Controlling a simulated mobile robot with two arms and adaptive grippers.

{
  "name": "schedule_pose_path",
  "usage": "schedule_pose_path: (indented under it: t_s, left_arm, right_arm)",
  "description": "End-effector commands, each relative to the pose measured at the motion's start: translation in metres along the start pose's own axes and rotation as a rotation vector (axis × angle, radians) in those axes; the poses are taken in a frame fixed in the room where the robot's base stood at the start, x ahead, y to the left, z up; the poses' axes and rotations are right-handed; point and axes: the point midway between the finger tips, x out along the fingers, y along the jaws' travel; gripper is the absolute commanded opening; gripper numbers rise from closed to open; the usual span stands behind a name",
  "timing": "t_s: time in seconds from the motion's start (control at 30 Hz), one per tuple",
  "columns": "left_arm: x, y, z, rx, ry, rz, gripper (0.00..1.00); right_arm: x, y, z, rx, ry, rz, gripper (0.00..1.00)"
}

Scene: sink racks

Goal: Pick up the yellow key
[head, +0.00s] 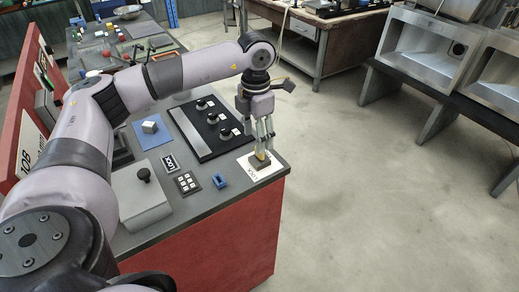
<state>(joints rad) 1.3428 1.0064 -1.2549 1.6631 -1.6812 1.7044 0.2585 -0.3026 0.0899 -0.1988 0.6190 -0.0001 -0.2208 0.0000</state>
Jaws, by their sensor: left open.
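The yellow key (262,155) stands at the top of a small dark block on a white label card (252,171) near the right corner of the grey bench. Only a little yellow shows, because the fingers partly cover it. My left gripper (264,146) points down right over the key, its fingers open and close around or just above it. I cannot tell whether the fingers touch the key. My right gripper does not show.
The grey bench (226,205) also bears a black panel with several round knobs (210,125), a blue mat (153,139) with a pale cube, a keypad (187,183), a small blue holder (220,181) and a lidded grey box (141,197). Metal sinks (425,50) stand at the right; the floor between is clear.

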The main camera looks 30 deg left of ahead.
Motion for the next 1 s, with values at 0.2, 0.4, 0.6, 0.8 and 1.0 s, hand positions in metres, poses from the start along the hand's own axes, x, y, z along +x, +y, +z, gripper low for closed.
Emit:
schedule_pose_path:
  t_s: [0.2,0.4,0.6,0.8,1.0]
  left_arm:
    - [0.013,0.000,0.002,0.001,0.001,0.000,0.53]
    - [0.042,-0.001,0.009,0.000,0.004,-0.001,0.53]
    - [0.059,-0.001,0.010,0.001,-0.001,0.000,0.53]
    - [0.060,0.000,0.010,0.000,-0.002,0.000,0.53]
    - [0.060,0.000,0.010,0.000,-0.002,0.000,0.39]
  right_arm:
    - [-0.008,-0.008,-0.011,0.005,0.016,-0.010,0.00]
    - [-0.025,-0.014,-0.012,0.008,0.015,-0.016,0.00]
    - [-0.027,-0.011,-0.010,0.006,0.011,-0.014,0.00]
    - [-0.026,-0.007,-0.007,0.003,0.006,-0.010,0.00]
    - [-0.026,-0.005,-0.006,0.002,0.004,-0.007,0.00]
